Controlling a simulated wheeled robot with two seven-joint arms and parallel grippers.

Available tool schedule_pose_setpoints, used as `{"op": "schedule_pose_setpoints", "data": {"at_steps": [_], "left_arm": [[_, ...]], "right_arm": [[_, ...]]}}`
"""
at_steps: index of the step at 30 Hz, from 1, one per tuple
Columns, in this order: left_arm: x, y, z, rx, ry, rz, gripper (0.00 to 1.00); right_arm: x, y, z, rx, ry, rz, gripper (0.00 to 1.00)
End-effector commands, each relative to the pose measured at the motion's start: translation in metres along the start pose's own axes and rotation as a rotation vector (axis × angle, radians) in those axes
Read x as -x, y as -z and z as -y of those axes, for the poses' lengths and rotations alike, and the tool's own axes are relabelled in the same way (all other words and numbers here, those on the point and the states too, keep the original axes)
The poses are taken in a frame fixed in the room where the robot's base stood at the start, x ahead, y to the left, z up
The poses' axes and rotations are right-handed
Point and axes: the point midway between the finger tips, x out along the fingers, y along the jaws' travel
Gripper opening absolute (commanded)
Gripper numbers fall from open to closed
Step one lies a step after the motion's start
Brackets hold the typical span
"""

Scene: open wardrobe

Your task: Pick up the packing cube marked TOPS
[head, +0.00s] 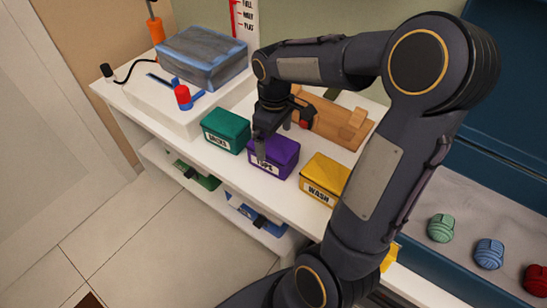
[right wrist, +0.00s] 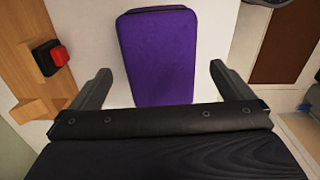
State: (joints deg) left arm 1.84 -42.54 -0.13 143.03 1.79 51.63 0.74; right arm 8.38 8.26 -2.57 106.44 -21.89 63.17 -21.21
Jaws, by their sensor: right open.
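The purple packing cube (head: 275,158) sits on the white shelf top between a green cube and a yellow cube. Its white front label is partly covered by my gripper, and the letters I can see fit TOPS. In the right wrist view the purple cube (right wrist: 157,57) lies ahead of the fingers, between their lines. My right gripper (head: 272,150) is over the purple cube in the head view. Its two fingers (right wrist: 158,82) are spread wide with nothing between them. My left gripper is not in view.
The green cube (head: 226,129) stands left and the yellow WASH cube (head: 324,179) right. A wooden rack (head: 335,120) is behind. A white box (head: 165,100) with a grey-blue bundle (head: 203,57) is at the back left. Rolled items lie in a tray (head: 510,240) at right.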

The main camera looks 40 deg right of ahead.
Motion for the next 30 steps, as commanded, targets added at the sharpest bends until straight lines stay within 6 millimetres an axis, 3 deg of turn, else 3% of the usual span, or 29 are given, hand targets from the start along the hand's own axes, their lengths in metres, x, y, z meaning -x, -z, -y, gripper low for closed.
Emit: {"op": "schedule_pose_setpoints", "data": {"at_steps": [12, 21, 30], "left_arm": [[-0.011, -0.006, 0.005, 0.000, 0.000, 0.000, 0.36], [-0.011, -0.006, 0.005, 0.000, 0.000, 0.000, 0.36], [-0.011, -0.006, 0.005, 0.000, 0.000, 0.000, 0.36]], "right_arm": [[-0.056, 0.003, 0.000, -0.001, 0.002, 0.001, 1.00], [-0.059, 0.003, 0.000, -0.002, 0.001, -0.002, 1.00], [-0.059, 0.003, 0.000, -0.002, 0.002, -0.002, 0.61]]}}
